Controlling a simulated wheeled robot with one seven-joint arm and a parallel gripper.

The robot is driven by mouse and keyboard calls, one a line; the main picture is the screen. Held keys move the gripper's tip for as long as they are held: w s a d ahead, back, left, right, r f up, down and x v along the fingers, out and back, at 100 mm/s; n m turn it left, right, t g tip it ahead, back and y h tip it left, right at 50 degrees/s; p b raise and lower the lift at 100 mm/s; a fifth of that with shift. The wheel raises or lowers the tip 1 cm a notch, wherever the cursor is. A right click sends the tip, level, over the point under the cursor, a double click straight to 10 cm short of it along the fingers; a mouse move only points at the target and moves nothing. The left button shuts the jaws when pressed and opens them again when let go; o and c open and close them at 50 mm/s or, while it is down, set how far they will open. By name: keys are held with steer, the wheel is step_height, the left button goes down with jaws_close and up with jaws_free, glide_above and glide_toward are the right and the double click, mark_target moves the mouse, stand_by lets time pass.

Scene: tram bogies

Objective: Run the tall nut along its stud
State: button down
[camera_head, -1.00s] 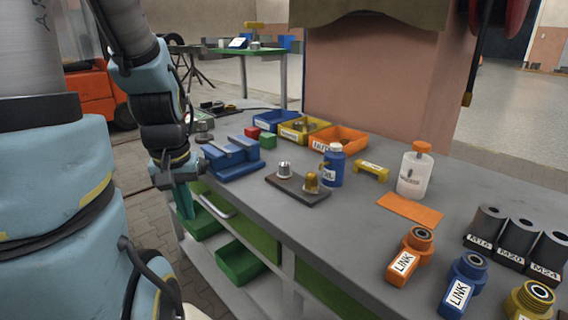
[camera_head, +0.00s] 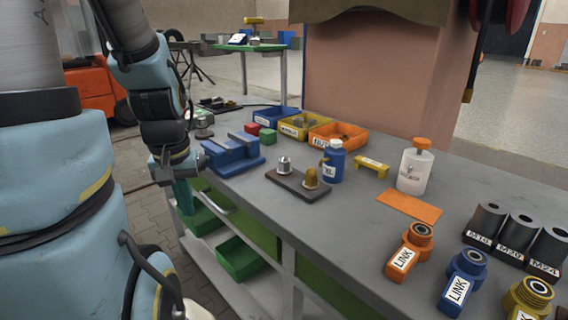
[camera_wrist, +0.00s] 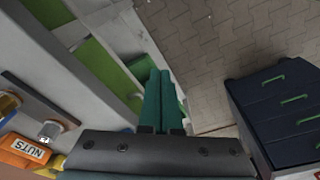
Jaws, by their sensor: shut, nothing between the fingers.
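A dark plate (camera_head: 297,186) lies on the grey bench and bears two upright metal fittings. The silver fitting (camera_head: 284,165) stands on its left part and the brass one (camera_head: 310,179) on its right part. I cannot tell clearly which is the tall nut, and any stud thread is too small to make out. My gripper (camera_head: 184,200) hangs beside the bench's left edge, apart from the plate. In the wrist view my gripper (camera_wrist: 162,98) has its teal fingers together and empty, pointing down past the bench. There the silver fitting (camera_wrist: 50,130) shows at left.
A blue vise-like block (camera_head: 232,155) stands between my gripper and the plate. A blue bottle (camera_head: 334,162) is close behind the brass fitting. Blue, yellow and orange bins (camera_head: 338,132) line the back. Labelled link parts and sockets fill the right. A dark drawer cabinet (camera_wrist: 280,105) stands across the floor.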

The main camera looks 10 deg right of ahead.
mark_target(283, 159)
steer(key=c, duration=1.5)
jaws_free()
